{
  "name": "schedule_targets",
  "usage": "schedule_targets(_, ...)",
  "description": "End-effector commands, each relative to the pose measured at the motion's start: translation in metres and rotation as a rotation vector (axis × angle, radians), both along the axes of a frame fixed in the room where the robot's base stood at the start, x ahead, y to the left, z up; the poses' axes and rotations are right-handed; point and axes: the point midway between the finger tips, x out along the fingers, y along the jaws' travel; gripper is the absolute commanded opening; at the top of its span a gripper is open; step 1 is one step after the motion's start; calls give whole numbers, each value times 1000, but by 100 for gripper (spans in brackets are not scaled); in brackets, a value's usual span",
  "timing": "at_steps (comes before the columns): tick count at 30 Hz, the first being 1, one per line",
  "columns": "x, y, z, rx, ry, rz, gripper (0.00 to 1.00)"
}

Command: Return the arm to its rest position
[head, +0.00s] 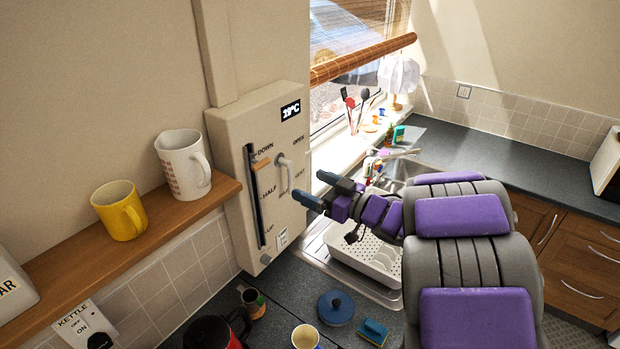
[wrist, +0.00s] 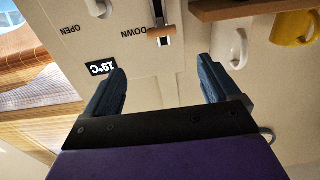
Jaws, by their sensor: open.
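My gripper (head: 325,192) is open and empty, held just right of the wall control box (head: 232,140) in the head view. Its two blue fingers also show spread apart in the wrist view (wrist: 163,75), with nothing between them. The box has a slider lever (head: 262,163) with a wooden knob beside the DOWN mark, and a white handle (head: 286,174) under the OPEN mark. The fingers appear apart from both. My arm, with purple pads, reaches in from the lower right and hides part of the counter and sink.
A wooden shelf (head: 75,272) holds a white mug (head: 180,165) and a yellow mug (head: 118,212). Below are a dish rack (head: 362,255), a blue-lidded pot (head: 336,307) and a kettle (head: 212,335). A wooden blind (head: 362,60) hangs at the window. The back counter (head: 480,150) is largely clear.

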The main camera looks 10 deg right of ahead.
Motion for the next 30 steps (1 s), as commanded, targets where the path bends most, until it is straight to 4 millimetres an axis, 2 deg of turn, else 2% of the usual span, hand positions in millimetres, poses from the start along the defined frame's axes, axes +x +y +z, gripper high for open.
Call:
schedule_targets(4,6,-7,-4,-43,1,-58,89)
schedule_targets(7,15,-21,-12,-112,12,-157,89)
schedule_targets(12,23,-57,-24,-243,58,-366,89)
schedule_targets(17,16,-91,-37,-341,135,-549,89)
schedule_targets(23,-15,-128,-61,-435,282,-747,89)
schedule_targets(30,-75,-152,-101,-507,519,-912,89)
